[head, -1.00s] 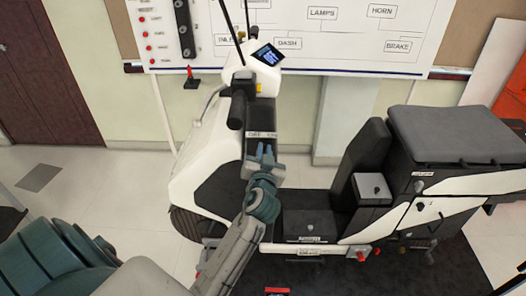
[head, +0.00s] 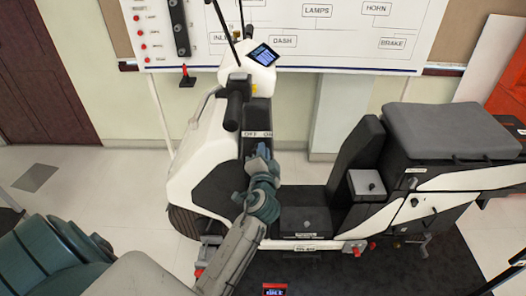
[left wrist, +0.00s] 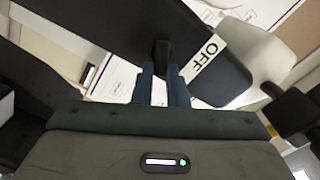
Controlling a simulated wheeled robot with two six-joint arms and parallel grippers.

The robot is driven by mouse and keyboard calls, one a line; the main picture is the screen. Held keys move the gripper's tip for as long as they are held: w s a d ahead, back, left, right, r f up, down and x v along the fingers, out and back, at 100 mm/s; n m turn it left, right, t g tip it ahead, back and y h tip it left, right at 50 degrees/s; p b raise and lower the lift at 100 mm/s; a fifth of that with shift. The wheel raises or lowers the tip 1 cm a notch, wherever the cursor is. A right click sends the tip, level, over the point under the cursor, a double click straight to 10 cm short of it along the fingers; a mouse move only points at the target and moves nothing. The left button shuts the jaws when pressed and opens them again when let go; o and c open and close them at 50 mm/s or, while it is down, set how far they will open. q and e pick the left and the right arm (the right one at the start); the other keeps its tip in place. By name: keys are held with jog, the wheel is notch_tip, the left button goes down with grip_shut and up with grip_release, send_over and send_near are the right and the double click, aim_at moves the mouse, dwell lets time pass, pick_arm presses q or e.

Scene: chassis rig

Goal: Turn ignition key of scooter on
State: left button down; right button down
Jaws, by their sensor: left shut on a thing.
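The white and black scooter (head: 190,165) stands in the middle of the head view. Its front panel carries a white OFF/ON label (head: 257,133). In the left wrist view the OFF end of the label (left wrist: 204,58) shows right of my fingers. A dark upright ignition key (left wrist: 161,55) stands between the two blue fingertips there. My left gripper (head: 262,153) is at the panel just below the label, and it also shows in the left wrist view (left wrist: 162,80), shut on the key. The key is hidden in the head view. My right gripper is not in view.
The handlebar grip (head: 234,108) hangs just above left of the gripper. The dash screen (head: 263,54) is higher up. The seat (head: 448,128) and storage box are at the right. A wall board (head: 350,40) stands behind.

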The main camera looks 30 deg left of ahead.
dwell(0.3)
pick_arm(q)
jog(key=c, duration=1.4)
grip_release()
jog(key=shift+c, duration=0.2)
jog(key=shift+s+d, duration=0.1)
jog(key=b+v, duration=0.1)
jog(key=v, duration=0.9)
jog(key=shift+s+d, duration=0.2)
jog(key=shift+f, duration=0.1)
